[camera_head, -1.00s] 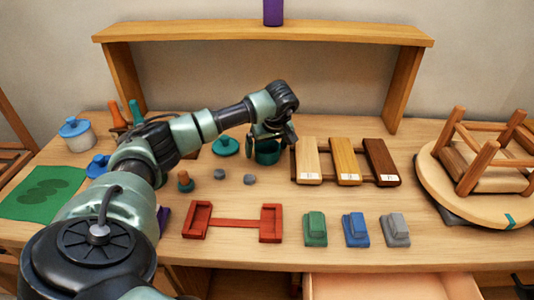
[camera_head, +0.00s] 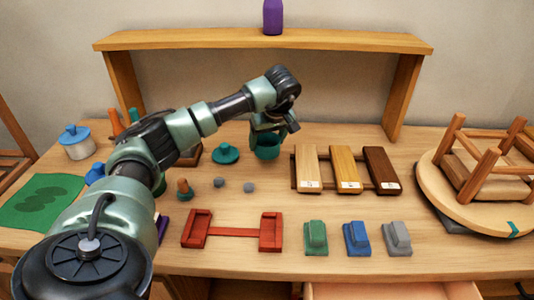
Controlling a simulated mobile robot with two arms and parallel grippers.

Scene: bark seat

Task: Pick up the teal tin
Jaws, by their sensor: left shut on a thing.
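The teal tin (camera_head: 267,152) is a small open round pot in the middle of the bench, left of the wood sample boards. My left gripper (camera_head: 268,136) is above it, shut on it at its upper part. The gripper and wrist hide part of the tin's rim, and I cannot tell clearly whether its base is off the bench. A teal lid with a knob (camera_head: 225,153) lies on the bench just left of the tin. My right gripper is not in view.
A board rack (camera_head: 345,170) stands right of the tin. A red holder (camera_head: 232,232), sanding blocks (camera_head: 357,238) and two grey lumps (camera_head: 249,188) lie in front. An upturned stool (camera_head: 485,165) is at right. A wooden shelf (camera_head: 264,38) spans behind, with a purple bottle (camera_head: 273,17).

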